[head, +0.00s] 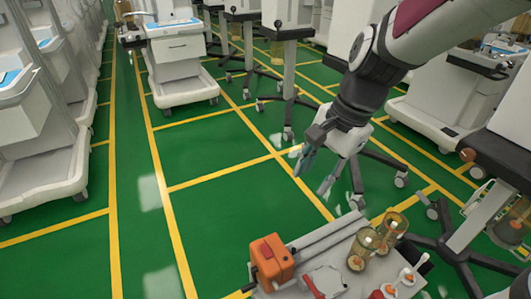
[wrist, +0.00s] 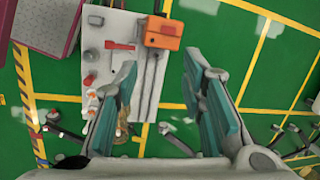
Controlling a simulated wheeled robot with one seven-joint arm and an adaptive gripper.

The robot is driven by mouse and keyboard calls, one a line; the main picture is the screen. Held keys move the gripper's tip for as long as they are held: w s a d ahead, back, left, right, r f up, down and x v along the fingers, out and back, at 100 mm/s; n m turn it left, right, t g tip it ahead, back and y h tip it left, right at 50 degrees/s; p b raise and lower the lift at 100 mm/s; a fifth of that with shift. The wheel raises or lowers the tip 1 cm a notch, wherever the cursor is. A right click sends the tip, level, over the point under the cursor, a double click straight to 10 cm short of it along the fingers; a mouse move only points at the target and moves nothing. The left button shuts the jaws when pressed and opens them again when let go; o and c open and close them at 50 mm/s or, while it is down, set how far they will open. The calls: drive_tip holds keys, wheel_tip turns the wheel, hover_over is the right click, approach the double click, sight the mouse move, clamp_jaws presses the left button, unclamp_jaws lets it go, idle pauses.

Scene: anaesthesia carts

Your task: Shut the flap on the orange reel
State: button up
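The orange reel (head: 271,262) is a boxy orange unit with a dark part at its left side. It stands on the left part of a pale grey cart top (head: 343,250) at the bottom of the head view. In the wrist view the orange reel (wrist: 162,32) is at the top, beyond my fingertips. I cannot make out its flap or whether it is open. My gripper (head: 314,173) is open and empty, in the air above and behind the cart. Its two teal fingers (wrist: 160,72) are wide apart in the wrist view, touching nothing.
Amber jars (head: 361,250) and small white containers with orange-red tops (head: 408,277) stand on the cart top, right of the reel. A red-handled item (head: 312,287) lies beside the reel. Wheeled carts (head: 180,60) line the back and sides. Green floor left of the reel is clear.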

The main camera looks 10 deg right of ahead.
drive_tip(key=w+f+m+g+b, duration=0.1)
drive_tip(key=w+f+m+b, duration=0.25)
drive_tip(key=f, duration=0.45)
drive_tip(key=w+f+m+b, duration=0.2)
drive_tip(key=w+f+m, duration=0.15)
drive_tip(key=f, duration=0.35)
drive_tip(key=m+g+h+b, duration=0.1)
drive_tip(key=m+h+b, duration=0.1)
drive_tip(key=m+b, duration=0.5)
approach(292, 252)
wheel_tip(292, 252, down, 8)
drive_tip(key=b, duration=0.6)
drive_tip(key=shift+s+r, duration=0.1)
drive_tip(key=shift+r, duration=0.15)
clamp_jaws()
